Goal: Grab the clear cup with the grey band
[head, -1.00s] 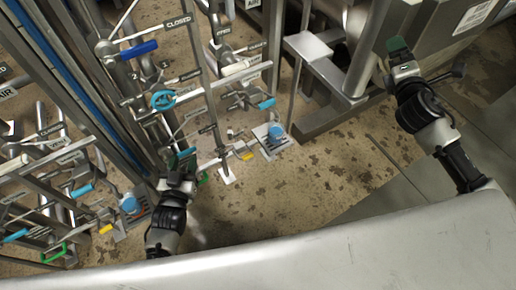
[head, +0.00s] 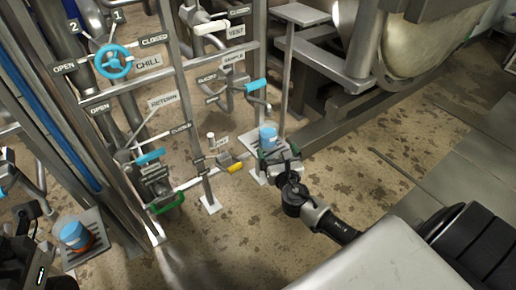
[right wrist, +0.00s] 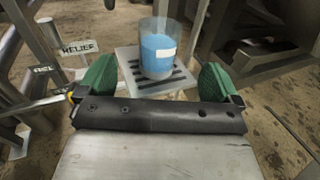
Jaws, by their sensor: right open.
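A clear cup (head: 268,136) with blue contents stands upright on a small slotted tray in the head view. In the right wrist view the same cup (right wrist: 160,50) shows a clear upper part and a white label; I cannot clearly make out a grey band. My right gripper (head: 277,153) is open just in front of it. In the right wrist view its green fingers (right wrist: 157,87) are spread, with the cup beyond and between them, not gripped. Dark parts, probably of my left arm, show at the lower left; its fingers cannot be made out.
Another blue-filled cup (head: 72,232), reddish near its base, stands on a tray at the lower left. Pipe frames with labelled valves, a blue handwheel (head: 113,62) and a yellow handle (head: 236,168) stand left of my right gripper. Open floor (head: 385,165) lies to the right.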

